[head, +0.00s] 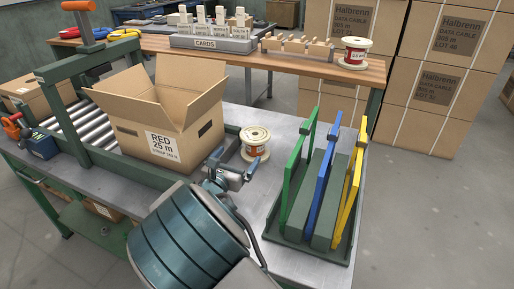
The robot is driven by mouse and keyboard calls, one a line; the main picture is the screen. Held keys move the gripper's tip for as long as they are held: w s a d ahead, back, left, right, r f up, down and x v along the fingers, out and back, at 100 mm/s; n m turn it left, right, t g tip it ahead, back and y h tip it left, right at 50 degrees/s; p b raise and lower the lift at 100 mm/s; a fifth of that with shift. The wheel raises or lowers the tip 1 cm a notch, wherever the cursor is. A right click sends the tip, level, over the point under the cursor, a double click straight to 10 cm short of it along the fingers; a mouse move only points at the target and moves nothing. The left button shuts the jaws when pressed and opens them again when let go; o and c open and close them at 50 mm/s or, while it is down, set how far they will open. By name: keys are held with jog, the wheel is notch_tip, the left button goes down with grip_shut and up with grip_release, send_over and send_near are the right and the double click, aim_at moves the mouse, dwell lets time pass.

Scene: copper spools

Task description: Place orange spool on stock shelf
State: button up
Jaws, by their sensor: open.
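A pale-flanged spool (255,136) with an orange-red label stands upright on the grey bench, just right of the open carton. My gripper (235,164) is open in front of it, at the near side of the spool. The fingers look empty, and I cannot tell whether they touch the spool.
An open carton (187,143) marked RED 25 m stands left of my gripper. A rack with green, blue and yellow frames (320,190) stands to the right. The shelf holds a cards tray (212,44) and a wooden peg rack (297,48). Stacked cartons (440,80) stand behind.

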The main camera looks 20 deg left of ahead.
send_near(254, 134)
jog(key=w, duration=0.4)
jog(key=shift+w+d, duration=0.25)
jog(key=shift+d, duration=0.15)
jog(key=shift+w+d+f, duration=0.1)
jog(key=shift+w+f, duration=0.15)
jog(key=shift+w, duration=1.1)
jog(key=shift+w+d+f, duration=0.1)
jog(key=shift+w+f, duration=0.1)
jog(key=shift+w, duration=1.15)
jog(key=c, duration=1)
jog(key=shift+r, duration=0.15)
